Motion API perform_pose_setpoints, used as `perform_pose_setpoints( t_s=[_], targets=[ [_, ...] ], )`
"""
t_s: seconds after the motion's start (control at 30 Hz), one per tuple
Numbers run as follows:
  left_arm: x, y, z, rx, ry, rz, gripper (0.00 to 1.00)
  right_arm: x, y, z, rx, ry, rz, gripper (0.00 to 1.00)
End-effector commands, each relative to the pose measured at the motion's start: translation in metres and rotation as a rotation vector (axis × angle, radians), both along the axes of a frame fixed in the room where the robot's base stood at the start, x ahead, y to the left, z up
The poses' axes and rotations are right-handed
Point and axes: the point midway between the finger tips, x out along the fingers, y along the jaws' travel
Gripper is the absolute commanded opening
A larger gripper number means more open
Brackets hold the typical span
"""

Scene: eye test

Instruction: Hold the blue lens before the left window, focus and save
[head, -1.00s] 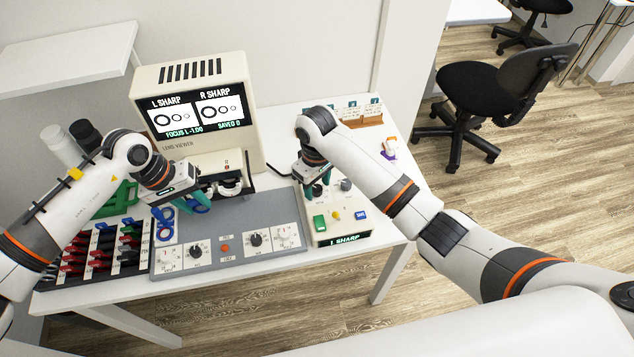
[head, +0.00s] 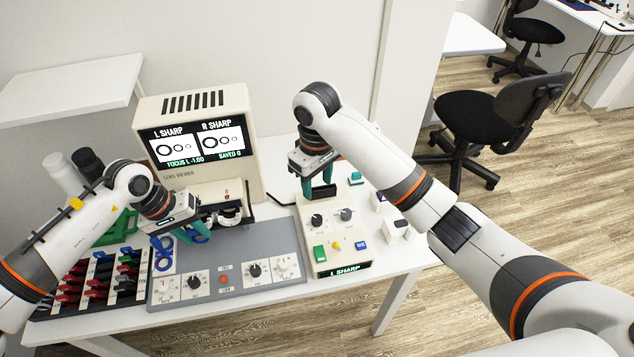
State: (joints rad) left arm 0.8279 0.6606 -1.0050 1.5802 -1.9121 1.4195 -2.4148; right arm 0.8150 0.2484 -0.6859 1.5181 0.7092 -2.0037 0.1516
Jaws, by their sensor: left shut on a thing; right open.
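The lens viewer (head: 200,98) stands at the back of the table. Its screen (head: 199,139) reads L SHARP, R SHARP, FOCUS L -1.00 and SAVED 0. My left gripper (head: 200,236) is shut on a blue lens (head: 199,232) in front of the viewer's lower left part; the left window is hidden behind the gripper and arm. My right gripper (head: 319,190) is open and empty, above the back of the control box (head: 333,269). That box has dark knobs, a green button (head: 320,254), a yellow button (head: 337,245), a blue button (head: 361,245) and a display reading L SHARP.
A lens rack (head: 98,281) with red, black and green-handled lenses lies at the left. Blue rings (head: 163,254) lie beside it. A grey panel (head: 228,259) with dials fills the front middle. Small items, including a white block (head: 398,229), stand right of the control box.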

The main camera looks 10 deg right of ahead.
Motion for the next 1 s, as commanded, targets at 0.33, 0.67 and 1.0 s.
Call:
perform_pose_setpoints(
  t_s=[0.33, 0.67, 1.0],
  targets=[
    [0.000, 0.000, 0.000, 0.000, 0.000, 0.000, 0.12, 0.002, -0.001, 0.023, -0.003, -0.008, 0.000, 0.47],
    [0.000, 0.000, 0.000, 0.000, 0.000, 0.000, 0.12, 0.001, -0.001, 0.092, -0.003, -0.007, -0.001, 0.47],
    [0.000, 0.000, 0.000, 0.000, 0.000, 0.000, 0.12, 0.000, 0.000, 0.120, -0.001, -0.001, 0.000, 0.47]
  ],
)
